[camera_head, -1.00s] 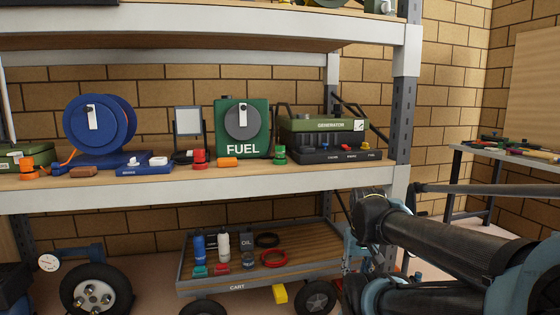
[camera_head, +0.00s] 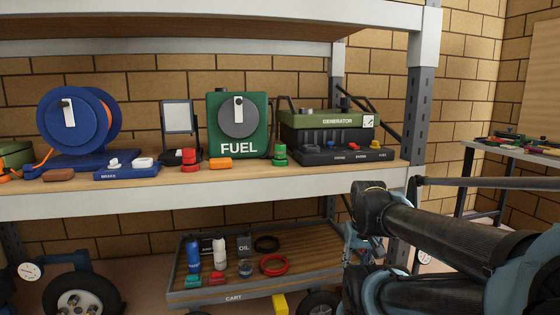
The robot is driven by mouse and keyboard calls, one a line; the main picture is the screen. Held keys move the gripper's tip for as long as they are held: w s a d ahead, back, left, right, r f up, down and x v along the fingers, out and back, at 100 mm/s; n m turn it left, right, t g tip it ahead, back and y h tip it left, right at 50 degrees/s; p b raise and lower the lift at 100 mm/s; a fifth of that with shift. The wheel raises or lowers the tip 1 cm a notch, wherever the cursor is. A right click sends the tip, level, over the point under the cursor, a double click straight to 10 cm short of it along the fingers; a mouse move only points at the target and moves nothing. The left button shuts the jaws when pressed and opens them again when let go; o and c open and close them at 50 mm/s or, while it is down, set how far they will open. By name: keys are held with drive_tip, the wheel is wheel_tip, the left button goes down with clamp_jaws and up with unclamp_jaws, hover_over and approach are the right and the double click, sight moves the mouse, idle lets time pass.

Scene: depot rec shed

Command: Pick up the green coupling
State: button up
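A small green coupling (camera_head: 280,155) stands upright on the wooden shelf, near its front edge. It is between the green FUEL can (camera_head: 223,132) and the black base of the generator (camera_head: 350,153). Nothing touches it from my side. My arm reaches in from the right, lower than the shelf in the picture and well apart from the coupling. I cannot make out my gripper's fingers in this view.
A red coupling (camera_head: 189,160) and an orange block (camera_head: 220,163) stand left of the green coupling. A blue hose reel (camera_head: 72,122) is farther left. Below is a loaded cart (camera_head: 190,296). A grey shelf post (camera_head: 418,110) rises at the right.

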drive_tip(key=o, duration=0.4)
drive_tip(key=shift+r, duration=0.1)
drive_tip(key=shift+o, duration=1.4)
drive_tip(key=r, duration=0.3)
drive_tip(key=shift+w+a+n, duration=0.3)
drive_tip(key=shift+w, duration=0.05)
wheel_tip(320, 180, up, 38)
drive_tip(key=n+t+y, duration=0.1)
drive_tip(key=n+y, duration=0.2)
drive_tip(key=n, duration=0.5)
hover_over(281, 145)
drive_tip(key=s+d, duration=0.4)
drive_tip(key=x, duration=1.1)
drive_tip(key=shift+w+d, duration=0.1)
drive_tip(key=shift+d, duration=0.05)
drive_tip(key=shift+w+a+x, duration=0.1)
drive_tip(key=shift+w+x, duration=0.05)
drive_tip(key=shift+x, duration=1.2)
drive_tip(key=shift+w+a+x, duration=0.1)
drive_tip(key=shift+x, duration=1.25)
